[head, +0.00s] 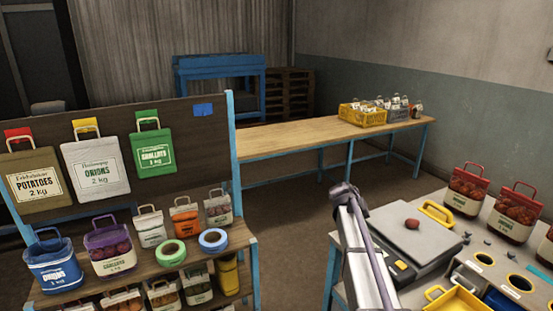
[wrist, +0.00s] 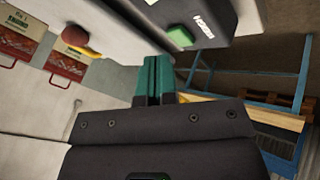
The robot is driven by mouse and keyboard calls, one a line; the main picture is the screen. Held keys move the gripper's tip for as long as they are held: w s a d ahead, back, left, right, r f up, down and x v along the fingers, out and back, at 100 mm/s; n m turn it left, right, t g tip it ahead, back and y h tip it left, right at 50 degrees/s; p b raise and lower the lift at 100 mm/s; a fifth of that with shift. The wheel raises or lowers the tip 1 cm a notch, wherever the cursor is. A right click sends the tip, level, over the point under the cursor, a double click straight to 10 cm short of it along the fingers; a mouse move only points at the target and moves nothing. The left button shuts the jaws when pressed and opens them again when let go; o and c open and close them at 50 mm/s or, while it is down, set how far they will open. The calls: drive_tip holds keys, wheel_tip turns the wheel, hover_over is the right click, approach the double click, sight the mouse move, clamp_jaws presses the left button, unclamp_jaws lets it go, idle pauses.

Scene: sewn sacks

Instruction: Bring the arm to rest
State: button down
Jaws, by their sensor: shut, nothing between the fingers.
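My arm (head: 370,255) rises at the lower middle of the head view, over the left side of the weighing table. My gripper (wrist: 152,72) shows in the wrist view with its two teal fingers pressed together and nothing between them. In the head view I cannot make out the fingers. Beyond the gripper in the wrist view is the grey scale (wrist: 195,20) with a green button. In the head view the scale (head: 420,232) carries a red, roundish item (head: 412,224).
Two red-topped sacks (head: 467,190) (head: 516,212) stand behind the scale. A yellow-handled item (head: 437,213) lies beside it. At left, a rack holds sample sacks (head: 95,165), smaller sacks and tape rolls (head: 173,253). A long wooden table (head: 290,138) with a yellow crate (head: 362,116) stands behind.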

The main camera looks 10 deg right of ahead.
drive_tip(key=s+a+f+n+g+y, duration=0.1)
drive_tip(key=s+a+y, duration=0.1)
drive_tip(key=s+a, duration=0.5)
drive_tip(key=s+a+f+g+y, duration=0.1)
drive_tip(key=s+a+y, duration=0.1)
drive_tip(key=s+a, duration=0.5)
drive_tip(key=s+a+f+n+g+y, duration=0.1)
drive_tip(key=s+a, duration=0.6)
drive_tip(key=s, duration=1)
drive_tip(key=shift+n+y, duration=0.3)
drive_tip(key=shift+y, duration=0.4)
drive_tip(key=shift+s+f, duration=0.1)
